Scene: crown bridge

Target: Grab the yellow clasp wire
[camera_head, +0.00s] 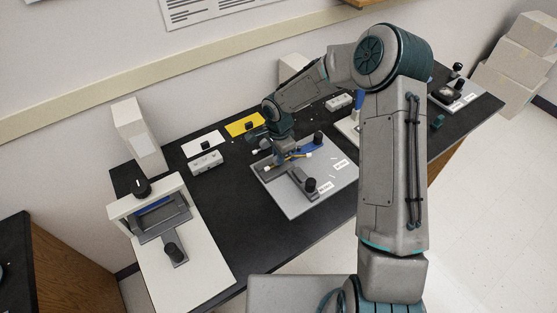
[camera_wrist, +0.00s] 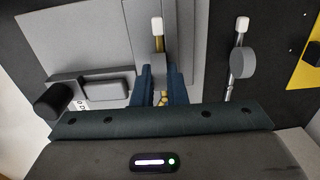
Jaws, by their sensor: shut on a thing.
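In the wrist view the wire (camera_wrist: 159,44) runs up from between my fingers, with a yellow band below a white tip. A grey rounded piece partly covers it there. My gripper (camera_head: 279,151) is shut on the wire, its blue fingers (camera_wrist: 160,88) on either side. The fingers hide the gripped part. Whether the wire touches the fixture below is unclear.
Another white-tipped rod (camera_wrist: 238,88) with a grey disc lies to the right in the wrist view. A yellow card (camera_head: 245,124) and a white card (camera_head: 203,145) lie behind the plate. A white device (camera_head: 178,268) with black knobs stands left on the black table.

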